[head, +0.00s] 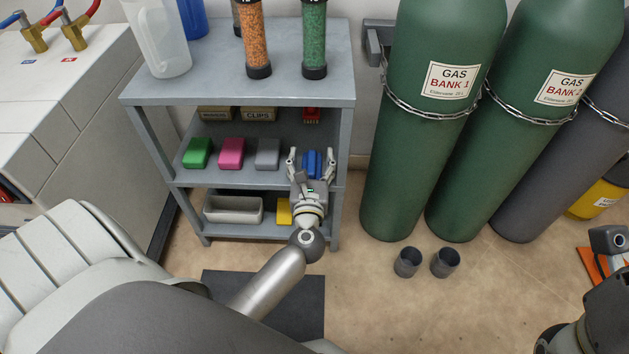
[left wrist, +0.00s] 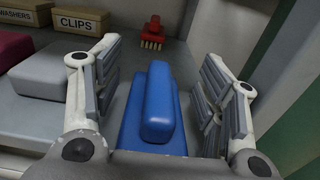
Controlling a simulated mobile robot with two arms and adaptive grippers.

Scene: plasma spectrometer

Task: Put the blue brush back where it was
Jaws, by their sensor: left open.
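The blue brush (head: 313,163) is on the middle shelf of the grey rack, at the right end of a row of coloured blocks. In the left wrist view the blue brush (left wrist: 157,110) lies between my left gripper's fingers, its raised handle pointing away from me. My left gripper (head: 308,158) is open, with one finger on each side of the brush and visible gaps to it. It also shows in the left wrist view (left wrist: 160,95). The near end of the brush is hidden by the gripper's body. My right gripper is not clearly visible; only a dark part shows at the lower right.
The grey rack (head: 345,100) has green (head: 197,153), pink (head: 231,153) and grey (head: 267,153) blocks left of the brush. A red brush (left wrist: 153,37) and a CLIPS box (left wrist: 78,20) stand behind. Green gas cylinders (head: 410,160) stand to the right.

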